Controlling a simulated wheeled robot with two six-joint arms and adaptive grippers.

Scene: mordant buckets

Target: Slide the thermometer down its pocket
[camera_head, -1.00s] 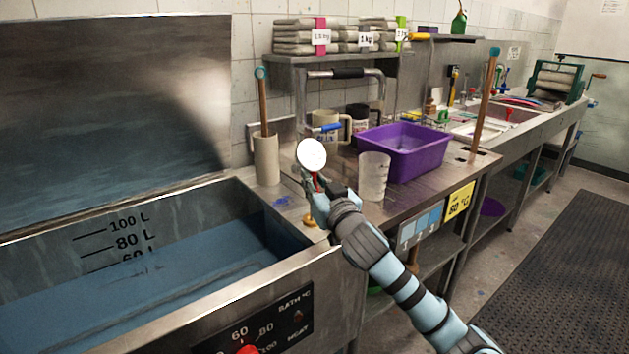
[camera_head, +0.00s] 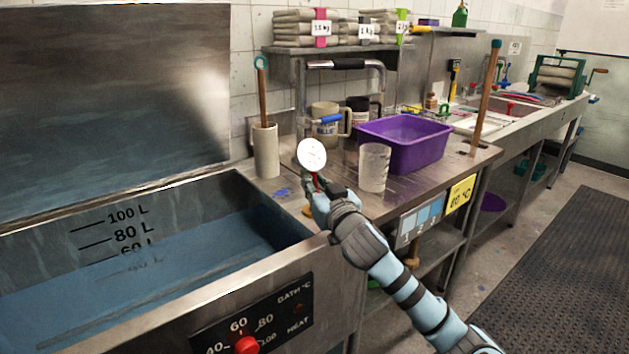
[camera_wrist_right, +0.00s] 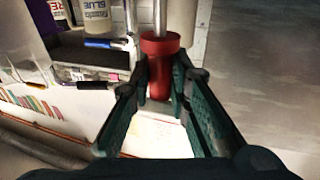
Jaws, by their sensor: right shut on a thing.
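The thermometer shows a round white dial (camera_head: 311,154) above my right gripper (camera_head: 318,195). In the right wrist view its thin metal stem (camera_wrist_right: 160,18) runs up from a red sleeve (camera_wrist_right: 159,62). My right gripper, also in that view (camera_wrist_right: 163,95), is shut on the red sleeve; the thermometer stands nearly upright. The gripper is over the right end of the steel tank (camera_head: 272,262), beside the counter. A small brass-coloured fitting (camera_head: 306,211) on the rim there is mostly hidden behind the gripper; I cannot tell whether it is the pocket. My left gripper is not in view.
On the steel counter (camera_head: 400,205) stand a clear beaker (camera_head: 374,167), a purple tub (camera_head: 425,147), a jug (camera_head: 325,124) and a grey cylinder (camera_head: 266,153) holding a wooden stick. Blue liquid (camera_head: 150,280) fills part of the tank. The tank's front has a red knob (camera_head: 246,345).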

